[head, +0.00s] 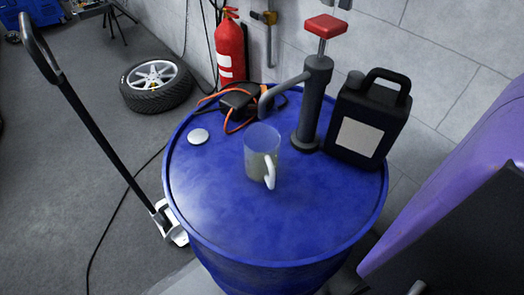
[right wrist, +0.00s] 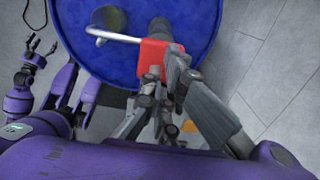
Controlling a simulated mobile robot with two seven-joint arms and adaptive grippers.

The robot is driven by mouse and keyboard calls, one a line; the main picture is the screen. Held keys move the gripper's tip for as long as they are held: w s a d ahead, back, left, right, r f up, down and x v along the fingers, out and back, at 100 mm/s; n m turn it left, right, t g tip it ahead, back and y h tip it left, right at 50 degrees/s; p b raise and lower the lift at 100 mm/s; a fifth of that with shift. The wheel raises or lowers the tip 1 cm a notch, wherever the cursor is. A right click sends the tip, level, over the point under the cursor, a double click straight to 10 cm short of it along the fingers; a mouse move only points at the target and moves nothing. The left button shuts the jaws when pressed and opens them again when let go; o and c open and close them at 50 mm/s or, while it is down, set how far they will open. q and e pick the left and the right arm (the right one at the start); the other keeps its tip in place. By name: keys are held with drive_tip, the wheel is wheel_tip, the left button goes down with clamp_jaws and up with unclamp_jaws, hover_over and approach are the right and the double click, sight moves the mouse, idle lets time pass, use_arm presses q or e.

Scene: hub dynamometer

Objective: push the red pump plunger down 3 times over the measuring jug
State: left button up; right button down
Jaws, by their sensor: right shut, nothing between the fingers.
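The red pump plunger (head: 326,27) stands raised on its rod above the dark pump body (head: 314,95) on the blue drum. The pump's grey spout (head: 285,90) reaches left towards the clear measuring jug (head: 262,150), which stands upright with a pale handle. In the right wrist view the red plunger head (right wrist: 153,60) lies just beyond my right gripper (right wrist: 172,72), which is shut and empty and partly covers it. The head view shows no gripper at the plunger, so they are apart. My left gripper (right wrist: 42,46) is open and empty at the left of the wrist view.
A black canister (head: 370,118) stands right of the pump on the blue drum (head: 215,205). Orange cable (head: 232,118) and a white cap (head: 198,136) lie on the drum.

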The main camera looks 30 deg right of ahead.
drive_tip(key=shift+r+p, duration=0.45)
drive_tip(key=shift+r, duration=2.15)
